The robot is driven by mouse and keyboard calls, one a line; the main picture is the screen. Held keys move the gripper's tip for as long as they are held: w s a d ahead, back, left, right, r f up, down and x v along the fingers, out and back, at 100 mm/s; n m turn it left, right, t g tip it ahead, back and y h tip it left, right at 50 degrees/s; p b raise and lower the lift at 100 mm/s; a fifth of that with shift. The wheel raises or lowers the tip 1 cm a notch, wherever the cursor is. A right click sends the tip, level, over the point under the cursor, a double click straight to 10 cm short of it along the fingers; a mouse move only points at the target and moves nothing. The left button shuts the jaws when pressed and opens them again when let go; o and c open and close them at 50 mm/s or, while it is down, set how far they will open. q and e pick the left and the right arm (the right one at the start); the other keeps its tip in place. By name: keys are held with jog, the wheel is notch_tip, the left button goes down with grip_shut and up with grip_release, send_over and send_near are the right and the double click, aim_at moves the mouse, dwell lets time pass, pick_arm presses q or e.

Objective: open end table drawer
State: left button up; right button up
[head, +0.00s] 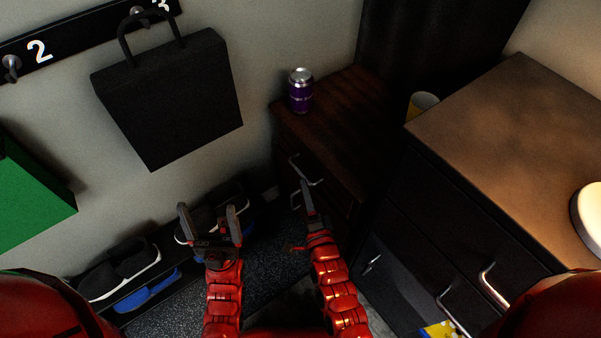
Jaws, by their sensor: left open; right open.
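The end table (335,115) is a small dark wooden unit in the middle of the head view, against the wall. Its front carries a silver drawer handle (307,172) near the top and another handle lower down, partly hidden behind my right gripper. The drawers look closed. My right gripper (306,205) is seen nearly edge-on, in front of the lower handle in the picture; I cannot tell whether it touches it. It is open and holds nothing visible. My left gripper (209,212) is open and empty, to the left, over the shoe rack in the picture.
A purple can (301,91) stands on the end table. A larger dark cabinet (480,110) with silver handles fills the right side, close to my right arm. A shoe rack (160,290) with shoes is at lower left. A black bag (170,95) hangs on the wall.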

aim_at(301, 171)
jog(key=x, duration=0.6)
jog(key=shift+w+b, duration=0.25)
jog(key=shift+b, duration=0.15)
grip_shut()
dwell(0.9)
